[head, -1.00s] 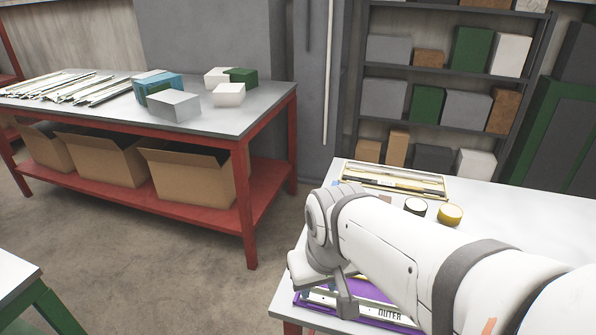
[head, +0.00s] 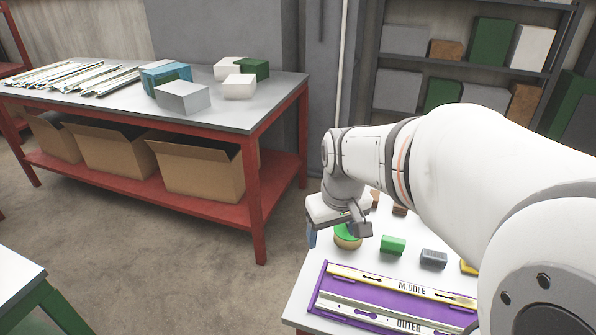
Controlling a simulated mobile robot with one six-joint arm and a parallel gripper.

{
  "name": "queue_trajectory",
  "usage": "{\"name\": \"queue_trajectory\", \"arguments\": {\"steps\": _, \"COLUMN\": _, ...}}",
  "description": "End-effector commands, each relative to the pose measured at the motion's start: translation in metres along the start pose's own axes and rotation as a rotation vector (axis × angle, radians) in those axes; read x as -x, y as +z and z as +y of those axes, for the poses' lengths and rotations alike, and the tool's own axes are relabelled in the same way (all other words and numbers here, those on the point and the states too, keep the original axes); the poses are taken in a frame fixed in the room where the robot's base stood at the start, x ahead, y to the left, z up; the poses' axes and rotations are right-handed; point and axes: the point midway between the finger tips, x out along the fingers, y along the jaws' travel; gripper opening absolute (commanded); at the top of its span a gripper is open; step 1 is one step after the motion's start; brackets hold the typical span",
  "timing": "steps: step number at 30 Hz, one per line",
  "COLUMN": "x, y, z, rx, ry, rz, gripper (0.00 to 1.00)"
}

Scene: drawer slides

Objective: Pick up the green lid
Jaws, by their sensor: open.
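The green lid (head: 346,231) shows as a small round green top on a tan round body, on the white table at the right. Part of it is hidden behind my gripper. My gripper (head: 337,235) is open and points down right at the lid, with one finger on its left and the other at its upper right. I cannot tell whether the fingers touch it or how high above it they are. Nothing is visibly held.
A purple tray (head: 316,300) with rails marked MIDDLE and OUTER lies in front. A red-framed workbench (head: 265,105) stands at the left, across open floor.

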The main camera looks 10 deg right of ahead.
Motion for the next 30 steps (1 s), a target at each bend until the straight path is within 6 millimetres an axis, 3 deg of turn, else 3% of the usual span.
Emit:
{"name": "queue_trajectory", "arguments": {"steps": 1, "x": -0.008, "y": -0.019, "z": 0.012, "rx": 0.016, "ry": -0.001, "rz": -0.022, "gripper": 0.76}}
{"name": "queue_trajectory", "arguments": {"steps": 6, "x": -0.038, "y": -0.072, "z": 0.054, "rx": 0.093, "ry": -0.009, "rz": -0.075, "gripper": 0.90}}
{"name": "queue_trajectory", "arguments": {"steps": 10, "x": -0.069, "y": -0.105, "z": 0.088, "rx": 0.149, "ry": -0.022, "rz": -0.111, "gripper": 1.00}}
{"name": "queue_trajectory", "arguments": {"steps": 13, "x": -0.093, "y": -0.123, "z": 0.111, "rx": 0.187, "ry": -0.033, "rz": -0.131, "gripper": 1.00}}
{"name": "queue_trajectory", "arguments": {"steps": 21, "x": -0.131, "y": -0.142, "z": 0.144, "rx": 0.240, "ry": -0.051, "rz": -0.158, "gripper": 1.00}}
{"name": "queue_trajectory", "arguments": {"steps": 30, "x": -0.162, "y": -0.138, "z": 0.146, "rx": 0.243, "ry": -0.054, "rz": -0.162, "gripper": 1.00}}
